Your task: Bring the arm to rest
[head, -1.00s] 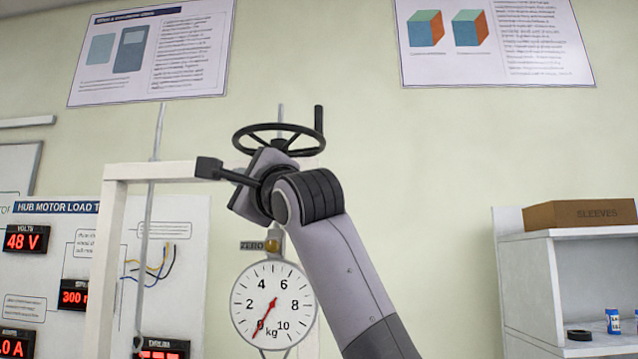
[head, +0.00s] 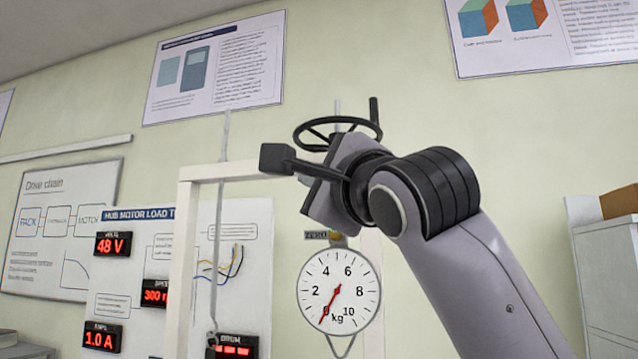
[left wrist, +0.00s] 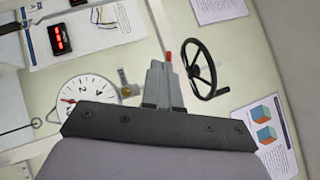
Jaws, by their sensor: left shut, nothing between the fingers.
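My left arm (head: 470,265) rises from the lower right in the head view, its grey links and black ringed joint bent toward the left. My left gripper (head: 335,185) is at its upper end, in front of the white frame; its fingers are hidden there. In the left wrist view the grey fingers of the gripper (left wrist: 158,70) are together, with nothing between them. They appear beside the black handwheel (left wrist: 200,68) in that picture; I cannot tell the depth between them. My right gripper is in neither view.
The handwheel (head: 337,133) shows just above my gripper. A white frame (head: 188,260) and a round kg dial (head: 338,291) stand below and left. A meter board (head: 130,270) and whiteboard (head: 60,225) are farther left. A grey cabinet (head: 605,270) is at the right.

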